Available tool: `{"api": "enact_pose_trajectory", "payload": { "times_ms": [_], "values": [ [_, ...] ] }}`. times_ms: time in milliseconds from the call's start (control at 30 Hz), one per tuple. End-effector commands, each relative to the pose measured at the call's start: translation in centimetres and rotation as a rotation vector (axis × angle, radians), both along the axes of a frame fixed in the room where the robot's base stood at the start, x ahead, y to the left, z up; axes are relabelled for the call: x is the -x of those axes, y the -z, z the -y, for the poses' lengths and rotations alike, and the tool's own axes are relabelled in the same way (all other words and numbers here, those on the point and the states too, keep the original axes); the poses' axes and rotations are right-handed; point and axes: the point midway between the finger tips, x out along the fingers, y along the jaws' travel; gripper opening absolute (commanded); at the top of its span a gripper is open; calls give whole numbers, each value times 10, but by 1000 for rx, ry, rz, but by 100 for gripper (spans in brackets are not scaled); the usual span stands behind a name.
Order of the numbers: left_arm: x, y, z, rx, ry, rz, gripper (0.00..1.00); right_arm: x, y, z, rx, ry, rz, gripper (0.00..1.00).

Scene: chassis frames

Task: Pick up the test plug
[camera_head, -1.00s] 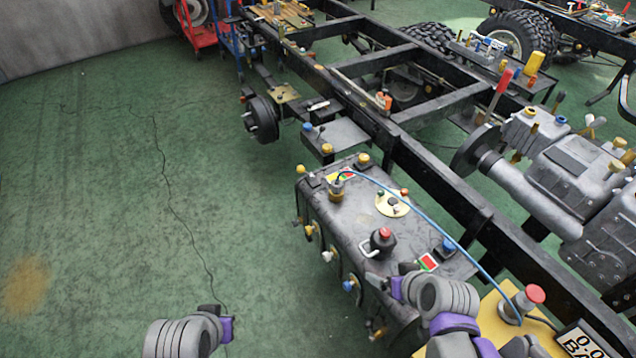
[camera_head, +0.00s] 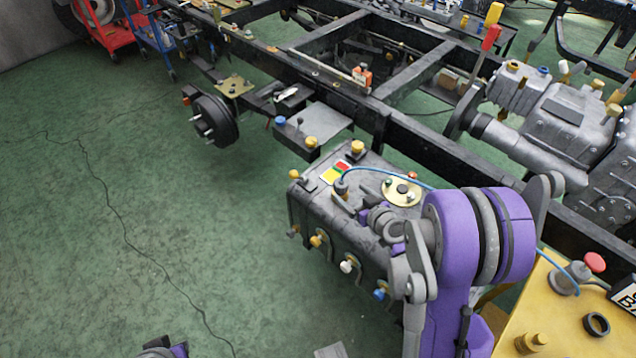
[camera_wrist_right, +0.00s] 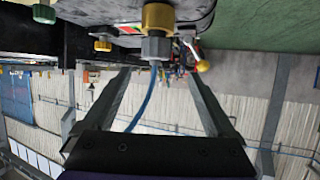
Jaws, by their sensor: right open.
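The test plug (camera_head: 341,187) is a small grey plug with a blue cable, seated on top of the dark tank near its far left end. In the right wrist view the plug (camera_wrist_right: 156,48) sits against a brass fitting (camera_wrist_right: 157,17), with the cable running back between the fingers. My right gripper (camera_head: 352,203) is close beside the plug in the head view. In the wrist view its two fingers (camera_wrist_right: 157,75) are apart, one on each side of the plug's line, with nothing held. Only a bit of my left arm shows at the bottom edge; its gripper is out of frame.
The dark tank (camera_head: 315,212) carries yellow, white and blue knobs along its side and a round yellow plate (camera_head: 401,192) on top. A black chassis rail (camera_head: 440,150) runs behind it. A yellow box (camera_head: 560,325) stands right. Green floor lies clear on the left.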

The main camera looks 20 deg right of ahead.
Motion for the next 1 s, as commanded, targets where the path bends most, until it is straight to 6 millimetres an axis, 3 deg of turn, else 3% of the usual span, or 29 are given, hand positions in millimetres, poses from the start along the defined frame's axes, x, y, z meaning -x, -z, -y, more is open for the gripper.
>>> {"api": "enact_pose_trajectory", "payload": {
  "times_ms": [267,500,767,1000],
  "values": [
    [0,5,0,0,0,-2,0,-9,12,11,11,18,21,91],
    [1,7,0,0,0,-2,0,-44,26,9,11,15,20,91],
    [1,9,0,0,0,-3,0,-64,33,9,10,16,20,91],
    [0,12,0,0,0,-4,0,-97,46,9,9,15,20,91]
  ]
}}
